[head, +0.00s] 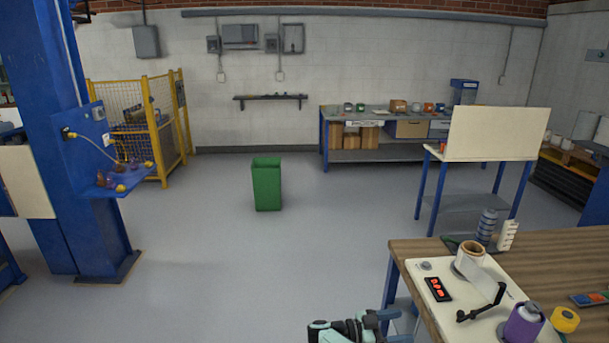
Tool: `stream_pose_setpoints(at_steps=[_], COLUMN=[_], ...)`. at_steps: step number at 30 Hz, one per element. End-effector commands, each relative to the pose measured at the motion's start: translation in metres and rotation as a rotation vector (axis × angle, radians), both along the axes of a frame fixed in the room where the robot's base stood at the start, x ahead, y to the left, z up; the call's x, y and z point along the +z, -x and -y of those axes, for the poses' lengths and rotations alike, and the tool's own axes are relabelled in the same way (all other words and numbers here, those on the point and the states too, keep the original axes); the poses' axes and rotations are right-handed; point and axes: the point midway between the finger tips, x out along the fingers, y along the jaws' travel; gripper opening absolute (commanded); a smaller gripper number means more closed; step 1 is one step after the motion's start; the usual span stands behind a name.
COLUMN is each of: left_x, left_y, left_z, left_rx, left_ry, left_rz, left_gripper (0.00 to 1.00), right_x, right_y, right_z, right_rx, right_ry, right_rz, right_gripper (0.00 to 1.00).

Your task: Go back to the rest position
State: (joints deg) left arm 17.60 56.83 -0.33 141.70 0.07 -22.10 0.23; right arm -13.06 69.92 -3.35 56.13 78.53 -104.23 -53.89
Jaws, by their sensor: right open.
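My right gripper (392,326) shows at the bottom edge of the head view, left of the wooden table (409,260). It is dark with teal parts, and its jaws are open and look empty. Part of it is cut off by the picture's edge. My left gripper is not in view. On the table, a white winding device (425,285) bears a pale roll (470,253), a black crank (487,302) and a panel with red marks (438,289). A purple roll (524,323) stands at its right end, with a yellow roll (564,319) beside it.
A grey stack (487,225) and a white strip (508,235) stand at the table's far edge. A green bin (267,184) stands on open floor. A blue column (70,160) is at left. A workbench (375,156) lines the back wall.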

Motion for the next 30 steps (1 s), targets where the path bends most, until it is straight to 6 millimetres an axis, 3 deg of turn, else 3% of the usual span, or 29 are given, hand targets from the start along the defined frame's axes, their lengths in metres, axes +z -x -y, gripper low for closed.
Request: stream_pose_setpoints(at_steps=[3,8,11,13,17,18,21,25,27,30], left_x=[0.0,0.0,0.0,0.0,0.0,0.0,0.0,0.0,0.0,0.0], left_y=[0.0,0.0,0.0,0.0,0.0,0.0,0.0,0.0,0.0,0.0], left_z=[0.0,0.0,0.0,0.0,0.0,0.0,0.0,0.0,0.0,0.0], left_rx=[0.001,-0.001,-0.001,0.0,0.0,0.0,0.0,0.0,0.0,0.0], left_ry=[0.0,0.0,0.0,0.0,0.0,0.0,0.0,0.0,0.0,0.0], left_rz=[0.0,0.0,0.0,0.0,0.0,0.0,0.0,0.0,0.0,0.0], left_gripper=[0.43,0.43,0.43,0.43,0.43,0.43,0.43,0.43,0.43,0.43], right_x=[-0.033,-0.089,-0.139,-0.181,-0.255,-0.272,-0.303,-0.321,-0.321,-0.315], right_y=[-0.015,-0.026,-0.019,-0.001,0.06,0.084,0.149,0.239,0.283,0.333], right_z=[0.019,0.029,0.027,0.019,-0.008,-0.017,-0.043,-0.076,-0.091,-0.107], right_rx=[0.171,0.424,0.601,0.731,0.924,0.964,1.035,1.077,1.08,1.076], right_ry=[0.01,-0.05,-0.152,-0.27,-0.551,-0.642,-0.866,-1.148,-1.277,-1.423], right_rz=[-0.031,-0.094,-0.164,-0.235,-0.385,-0.43,-0.543,-0.688,-0.754,-0.835], right_gripper=[0.73,0.73,0.73,0.73,0.73,0.73,0.73,0.73,0.73,0.73])
